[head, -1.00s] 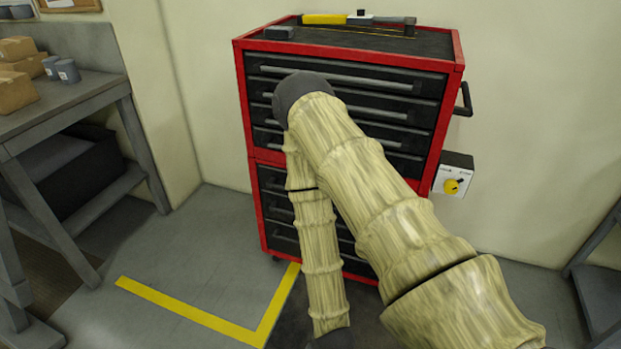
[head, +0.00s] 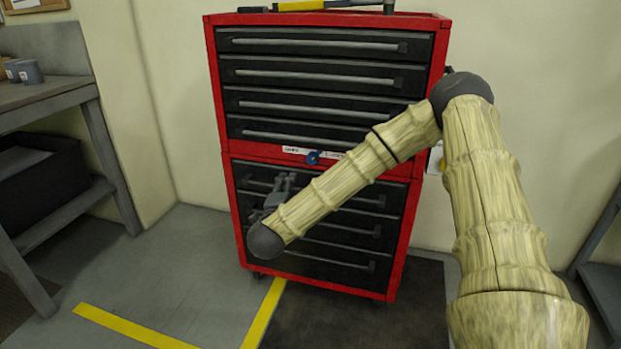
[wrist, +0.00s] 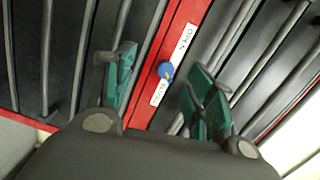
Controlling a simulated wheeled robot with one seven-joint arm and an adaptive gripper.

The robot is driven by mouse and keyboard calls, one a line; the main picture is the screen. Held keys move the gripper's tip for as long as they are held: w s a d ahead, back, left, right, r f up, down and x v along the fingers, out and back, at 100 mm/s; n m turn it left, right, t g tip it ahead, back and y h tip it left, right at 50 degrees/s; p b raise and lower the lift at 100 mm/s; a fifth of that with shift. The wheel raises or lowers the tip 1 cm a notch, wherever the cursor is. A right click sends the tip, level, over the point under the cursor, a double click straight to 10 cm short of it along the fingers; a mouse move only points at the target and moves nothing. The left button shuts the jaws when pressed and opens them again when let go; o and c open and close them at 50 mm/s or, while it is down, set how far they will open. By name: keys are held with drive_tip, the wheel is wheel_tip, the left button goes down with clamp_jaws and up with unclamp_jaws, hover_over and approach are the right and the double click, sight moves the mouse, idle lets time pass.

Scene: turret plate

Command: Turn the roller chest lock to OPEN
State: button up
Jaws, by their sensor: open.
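The red and black roller chest (head: 240,152) stands against the wall. Its blue lock knob (head: 313,158) sits on the red band between the upper and lower drawers, between two white labels. In the wrist view the lock knob (wrist: 165,70) has a yellowish mark, and one label (wrist: 184,43) reads OPEN. The other label is too blurred to read surely. My gripper (head: 282,183) is in front of the lower drawers, below and left of the knob. In the wrist view my gripper (wrist: 163,76) is open and empty, its green-padded fingers on either side of the knob's picture; contact cannot be told.
Long drawer handles (head: 310,80) run across the chest front above and below the lock. A yellow-handled tool (head: 300,5) lies on top. A grey workbench (head: 45,95) stands at left. A wall box with yellow (head: 435,160) is mostly hidden behind my arm.

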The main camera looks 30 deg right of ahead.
sight(311, 160)
drive_tip(key=w+d+m, duration=0.1)
drive_tip(key=w+d, duration=0.1)
drive_tip(key=d, duration=0.2)
drive_tip(key=w+d+r+m+h+b, duration=0.1)
drive_tip(key=w+d, duration=0.1)
drive_tip(key=d, duration=0.1)
drive_tip(key=w+d+r+g+h+b, duration=0.1)
drive_tip(key=w+d, duration=0.1)
drive_tip(key=d, duration=0.2)
drive_tip(key=shift+w+d+r+m, duration=0.15)
drive_tip(key=shift+w+d+m, duration=0.2)
drive_tip(key=shift+m, duration=0.05)
drive_tip(key=c, duration=1.1)
